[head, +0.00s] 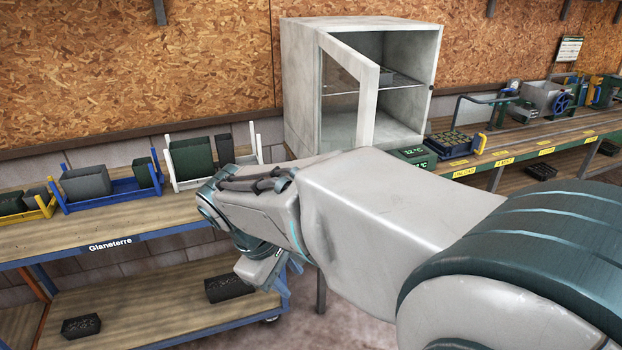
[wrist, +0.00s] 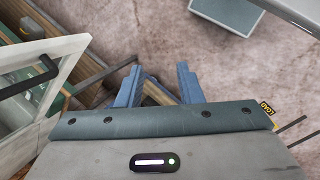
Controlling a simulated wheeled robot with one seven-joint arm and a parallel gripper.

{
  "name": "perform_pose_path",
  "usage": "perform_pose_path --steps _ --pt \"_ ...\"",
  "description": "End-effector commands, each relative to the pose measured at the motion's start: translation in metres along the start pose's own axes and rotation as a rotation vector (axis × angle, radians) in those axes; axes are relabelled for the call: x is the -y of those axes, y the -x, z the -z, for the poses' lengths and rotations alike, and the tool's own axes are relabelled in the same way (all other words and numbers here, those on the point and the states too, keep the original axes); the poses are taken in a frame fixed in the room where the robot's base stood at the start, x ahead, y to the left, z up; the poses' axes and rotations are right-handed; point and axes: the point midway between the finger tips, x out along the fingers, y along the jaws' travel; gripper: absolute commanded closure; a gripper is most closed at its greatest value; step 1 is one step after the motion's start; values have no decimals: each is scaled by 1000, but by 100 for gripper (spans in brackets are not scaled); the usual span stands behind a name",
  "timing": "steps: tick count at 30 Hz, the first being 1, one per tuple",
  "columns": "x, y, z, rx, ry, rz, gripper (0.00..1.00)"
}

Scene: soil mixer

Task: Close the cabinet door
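The cabinet (head: 299,85) is a worn white box with a shelf inside, standing at the back against the board wall. Its door (head: 366,108), a white frame with a glass pane, stands open, swung out towards me from the left side of the opening. In the wrist view the door (wrist: 72,68) is at the left, with a black bar handle (wrist: 30,78). My gripper (wrist: 158,76) is open and empty, its fingers apart, to the right of the door and not touching it. In the head view my gripper (head: 266,274) points down, in front of and below the cabinet; my arm hides the door's lower end.
A blue-framed workbench (head: 100,238) with coloured racks and dark boxes stands at the left. Another bench (head: 535,147) with tools and a green box labelled 12°C (head: 415,156) runs to the right. Floor shows between my gripper and the benches.

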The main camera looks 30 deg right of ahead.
Motion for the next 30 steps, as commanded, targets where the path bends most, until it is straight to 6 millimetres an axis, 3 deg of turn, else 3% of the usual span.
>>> perform_pose_path --steps 6,13,22,26,30 --pt "-57 -10 15 388 347 -178 67" --pt "-109 4 51 803 632 -357 67" --pt "-133 25 94 1124 781 -493 67" --pt "-138 26 95 1157 791 -505 67" --pt "-151 22 84 1158 790 -503 67"
